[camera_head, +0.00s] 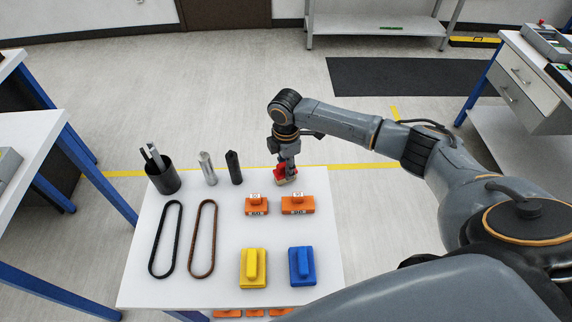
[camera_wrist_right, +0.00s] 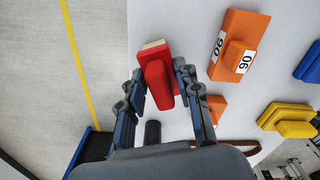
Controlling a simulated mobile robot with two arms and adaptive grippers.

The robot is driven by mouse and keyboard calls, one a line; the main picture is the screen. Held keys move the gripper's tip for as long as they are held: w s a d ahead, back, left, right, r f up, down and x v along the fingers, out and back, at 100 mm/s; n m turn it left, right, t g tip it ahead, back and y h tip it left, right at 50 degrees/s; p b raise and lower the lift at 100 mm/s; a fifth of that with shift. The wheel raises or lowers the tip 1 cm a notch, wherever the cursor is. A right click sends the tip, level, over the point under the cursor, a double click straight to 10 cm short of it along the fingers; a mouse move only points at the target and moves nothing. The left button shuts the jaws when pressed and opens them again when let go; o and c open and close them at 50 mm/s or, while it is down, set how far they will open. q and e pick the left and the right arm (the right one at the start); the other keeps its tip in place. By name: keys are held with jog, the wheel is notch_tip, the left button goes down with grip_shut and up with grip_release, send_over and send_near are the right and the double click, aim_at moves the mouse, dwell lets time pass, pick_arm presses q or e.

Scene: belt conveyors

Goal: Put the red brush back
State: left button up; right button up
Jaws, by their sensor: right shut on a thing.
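The red brush (camera_head: 281,171) is at the far edge of the white table (camera_head: 225,292), mostly covered by my right gripper (camera_head: 287,168) in the head view. In the right wrist view the red brush (camera_wrist_right: 157,72) sits between the two fingers of my right gripper (camera_wrist_right: 160,88), which is shut on it. Its pale bristle end shows at the top. I cannot tell whether the brush touches the table. My left gripper does not show in either view.
Two orange blocks (camera_head: 297,205) stand just in front of the brush. A yellow brush (camera_head: 253,268) and a blue brush (camera_head: 302,266) lie nearer. Two belts (camera_head: 203,240), a black cup (camera_head: 163,180) and two cylinders (camera_head: 207,169) are on the left.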

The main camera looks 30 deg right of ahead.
jog(key=shift+f, duration=0.15)
jog(key=o, duration=1)
notch_tip(320, 180, up, 12)
jog(key=b, duration=0.2)
jog(key=shift+r+b, duration=0.2)
jog(key=shift+b, duration=0.2)
